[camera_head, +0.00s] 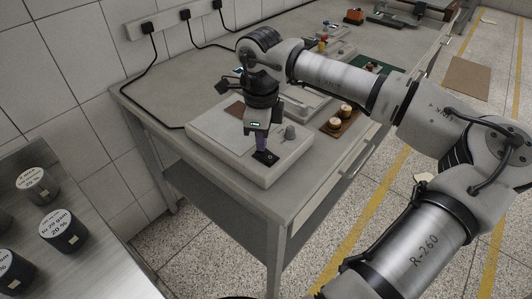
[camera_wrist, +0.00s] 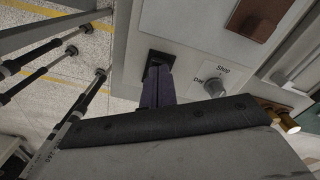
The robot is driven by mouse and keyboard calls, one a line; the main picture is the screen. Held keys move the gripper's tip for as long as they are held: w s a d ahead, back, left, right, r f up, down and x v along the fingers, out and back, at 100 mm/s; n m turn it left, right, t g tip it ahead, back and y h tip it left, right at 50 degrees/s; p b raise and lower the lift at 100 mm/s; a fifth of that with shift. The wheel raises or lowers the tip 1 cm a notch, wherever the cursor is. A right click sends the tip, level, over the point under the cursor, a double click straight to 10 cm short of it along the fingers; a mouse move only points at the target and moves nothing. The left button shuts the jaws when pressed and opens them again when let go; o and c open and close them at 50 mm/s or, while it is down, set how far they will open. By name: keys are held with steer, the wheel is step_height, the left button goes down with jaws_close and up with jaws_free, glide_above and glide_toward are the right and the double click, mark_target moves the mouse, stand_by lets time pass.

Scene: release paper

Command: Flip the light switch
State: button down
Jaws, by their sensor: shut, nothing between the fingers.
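The light switch (camera_head: 266,157) is a small black rocker on the near corner of a pale box-shaped device (camera_head: 210,137) on the bench. My gripper (camera_head: 262,149) points down at it with its purple fingers shut and empty. The fingertips are at the switch or just above it; I cannot tell if they touch. In the wrist view the black switch (camera_wrist: 155,60) shows at the tips of the shut fingers, which hide part of it. Which way the rocker is tilted cannot be made out.
A brown tray (camera_head: 329,130) with small round pieces lies to the right. A brown square (camera_head: 236,110) is on the device top. Black cables run along the wall behind.

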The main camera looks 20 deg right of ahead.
steer(key=shift+f+b, duration=0.45)
steer(key=shift+f, duration=0.1)
steer(key=shift+r, duration=0.15)
steer(key=shift+r+p, duration=2)
steer(key=shift+r, duration=1.4)
steer(key=shift+s+f, duration=0.1)
